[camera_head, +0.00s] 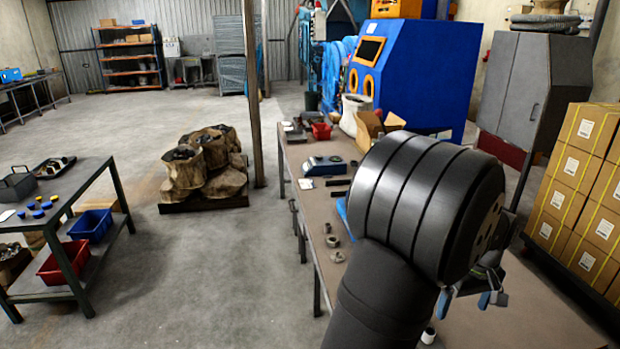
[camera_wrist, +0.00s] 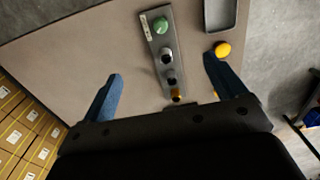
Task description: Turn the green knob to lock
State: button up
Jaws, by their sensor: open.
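The green knob (camera_wrist: 160,25) sits at the far end of a narrow grey panel (camera_wrist: 178,60) on the table in the wrist view. Below it on the same panel are two dark or metallic round fittings (camera_wrist: 167,55) and a small orange one (camera_wrist: 176,97) at the near end. My gripper (camera_wrist: 163,80) is open, its two blue fingers apart on either side of the panel, with nothing between them touching. The knob lies beyond the fingertips, between their lines. In the head view my gripper (camera_head: 487,292) is largely hidden behind my dark arm, and the panel does not show.
A grey tray (camera_wrist: 208,14) and a yellow round object (camera_wrist: 222,49) lie right of the panel. The brown tabletop (camera_wrist: 90,45) left of it is clear. Stacked cartons (camera_head: 580,190) stand beside the table. A blue machine (camera_head: 415,75) stands behind it.

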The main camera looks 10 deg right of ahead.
jog(key=shift+f+n, duration=0.8)
jog(key=shift+n, duration=0.1)
jog(key=c, duration=0.8)
jog(key=shift+o, duration=0.2)
jog(key=f, duration=1.7)
jog(key=shift+a+f, duration=0.1)
jog(key=shift+a, duration=0.15)
jog(key=c, duration=1)
